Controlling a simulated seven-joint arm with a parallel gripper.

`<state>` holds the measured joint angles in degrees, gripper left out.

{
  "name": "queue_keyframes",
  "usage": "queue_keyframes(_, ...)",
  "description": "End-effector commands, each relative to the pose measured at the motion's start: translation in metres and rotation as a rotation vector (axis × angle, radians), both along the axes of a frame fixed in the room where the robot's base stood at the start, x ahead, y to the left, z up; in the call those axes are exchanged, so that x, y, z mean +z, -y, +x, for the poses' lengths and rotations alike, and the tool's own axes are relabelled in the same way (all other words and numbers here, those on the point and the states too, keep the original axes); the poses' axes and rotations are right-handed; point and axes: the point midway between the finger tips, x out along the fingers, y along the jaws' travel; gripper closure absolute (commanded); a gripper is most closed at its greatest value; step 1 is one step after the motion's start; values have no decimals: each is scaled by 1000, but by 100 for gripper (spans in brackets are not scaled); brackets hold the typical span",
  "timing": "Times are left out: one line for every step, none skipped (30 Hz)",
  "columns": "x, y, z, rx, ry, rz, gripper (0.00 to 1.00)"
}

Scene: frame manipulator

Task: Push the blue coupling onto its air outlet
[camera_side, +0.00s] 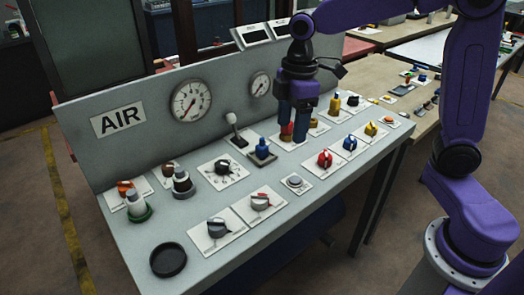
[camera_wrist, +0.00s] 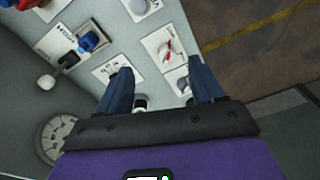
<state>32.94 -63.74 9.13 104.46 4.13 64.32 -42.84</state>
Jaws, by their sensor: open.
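The blue coupling (camera_side: 262,148) stands upright on a dark base on the panel, right of the white-knobbed lever. In the wrist view the blue coupling (camera_wrist: 88,42) is at the upper left, outside the fingers. My gripper (camera_side: 293,125) is open, its blue fingers pointing down, overlapping a red-topped fitting in the side view. In the wrist view my gripper (camera_wrist: 162,85) has its fingers spread apart with nothing held; a small white-topped fitting (camera_wrist: 140,102) shows between them, beyond. I cannot tell which fitting is the blue coupling's air outlet, nor the gripper's exact height.
The lever (camera_side: 234,130) stands just left of the coupling, with the pressure gauge (camera_side: 191,100) behind. Two white-topped fittings (camera_side: 183,181) stand at the left. A red-topped fitting (camera_side: 287,131), a red knob (camera_side: 325,158) and several other controls crowd the right. The front-left panel is partly clear.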

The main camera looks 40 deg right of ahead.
Motion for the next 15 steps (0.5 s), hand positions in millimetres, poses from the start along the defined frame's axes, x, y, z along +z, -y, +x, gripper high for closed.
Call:
queue_keyframes(1, 2, 16, 4, 2, 4, 32)
queue_keyframes(1, 4, 24, 10, 2, 6, 32)
queue_keyframes(2, 7, 36, 17, 3, 9, 32)
queue_keyframes(2, 9, 44, 24, 6, 11, 32)
queue_keyframes(3, 11, 52, 30, 7, 13, 32)
queue_keyframes(3, 15, 63, 37, 9, 16, 32)
queue_keyframes(3, 18, 71, 43, 9, 18, 32)
queue_keyframes(4, 22, 79, 48, 12, 20, 32)
queue_keyframes(4, 26, 89, 57, 14, 23, 32)
queue_keyframes(4, 29, 96, 63, 16, 25, 32)
queue_keyframes(4, 33, 103, 69, 17, 28, 32)
queue_keyframes(4, 38, 111, 77, 21, 30, 32)
queue_keyframes(4, 41, 117, 81, 23, 32, 32)
queue_keyframes(4, 45, 122, 86, 25, 34, 32)
queue_keyframes(3, 49, 128, 93, 25, 36, 32)
